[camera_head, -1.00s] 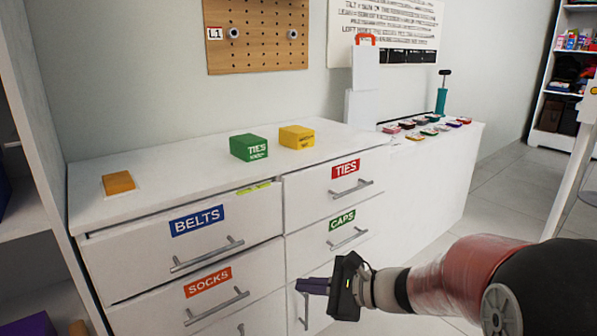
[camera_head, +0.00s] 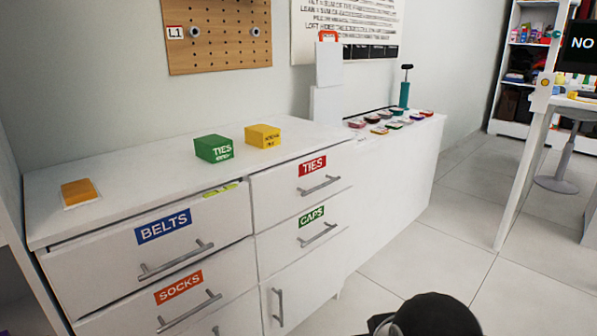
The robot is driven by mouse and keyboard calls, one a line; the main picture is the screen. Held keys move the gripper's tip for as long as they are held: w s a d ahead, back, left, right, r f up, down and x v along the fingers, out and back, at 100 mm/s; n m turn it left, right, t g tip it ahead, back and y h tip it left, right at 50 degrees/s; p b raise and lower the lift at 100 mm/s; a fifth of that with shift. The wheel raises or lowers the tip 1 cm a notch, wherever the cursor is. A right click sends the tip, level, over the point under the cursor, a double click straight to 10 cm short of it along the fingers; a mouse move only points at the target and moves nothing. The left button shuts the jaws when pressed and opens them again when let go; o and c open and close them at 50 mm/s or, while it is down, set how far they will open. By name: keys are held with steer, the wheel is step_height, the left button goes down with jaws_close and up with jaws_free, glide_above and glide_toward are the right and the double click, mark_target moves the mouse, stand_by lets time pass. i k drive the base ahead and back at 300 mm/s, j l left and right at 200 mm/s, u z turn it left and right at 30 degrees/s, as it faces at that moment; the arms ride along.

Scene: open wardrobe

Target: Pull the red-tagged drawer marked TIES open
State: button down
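The red-tagged TIES drawer (camera_head: 300,188) is the top right drawer of the white dresser, and it looks shut. Its red TIES tag (camera_head: 312,166) sits above a silver bar handle (camera_head: 320,186). Below it is the green-tagged CAPS drawer (camera_head: 303,222). To its left is the blue-tagged BELTS drawer (camera_head: 150,241), with the red-orange-tagged SOCKS drawer (camera_head: 170,292) beneath. Only a dark, rounded part of my arm shows at the bottom edge. My gripper's fingers are not visible, and nothing of mine touches the TIES handle.
A green TIES box (camera_head: 213,149) and a yellow box (camera_head: 263,136) stand on the dresser top (camera_head: 130,180), with an orange block (camera_head: 78,192) at left. A lower white cabinet (camera_head: 395,190) stands to the right. The tiled floor (camera_head: 430,255) in front is clear.

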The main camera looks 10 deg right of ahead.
mark_target(278, 192)
steer(key=i+l, duration=0.45)
steer(key=i+l+u, duration=0.1)
steer(key=i+l, duration=0.35)
steer(key=l, duration=0.2)
